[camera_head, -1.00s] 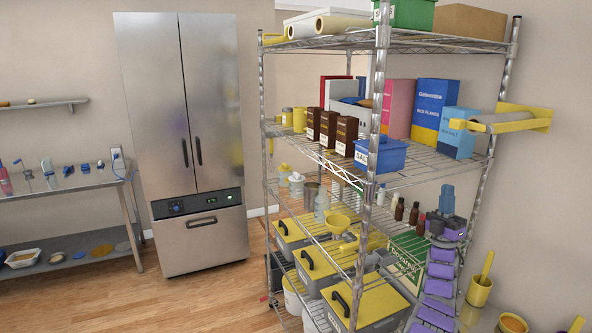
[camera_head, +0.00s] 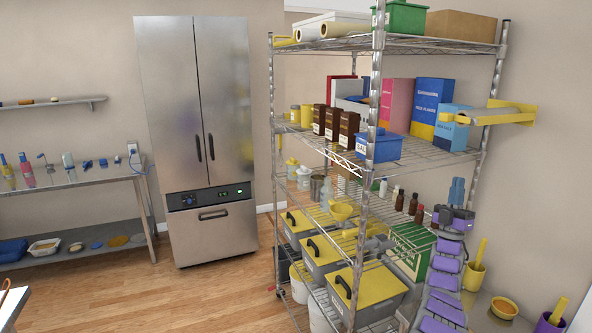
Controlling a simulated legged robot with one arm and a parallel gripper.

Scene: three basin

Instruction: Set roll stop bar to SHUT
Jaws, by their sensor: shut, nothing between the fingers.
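A yellow bracket (camera_head: 524,114) with a pale roll (camera_head: 490,117) sticks out at the right end of the wire rack. Another yellow piece (camera_head: 284,42) lies by the white rolls (camera_head: 325,27) on the rack's top shelf. No label shows which of these is the roll stop bar, and its position cannot be read. My gripper (camera_head: 457,189) points up at the end of my purple arm, right of the rack's middle shelves. Its blue fingers are shut and empty, below and left of the bracketed roll and apart from it.
The wire rack (camera_head: 367,190) holds boxes, bottles and yellow-lidded bins. A steel fridge (camera_head: 198,130) and a steel table (camera_head: 80,180) stand to the left. Yellow pots (camera_head: 473,278) are beside my arm. Wooden floor (camera_head: 190,293) is clear in front of the fridge.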

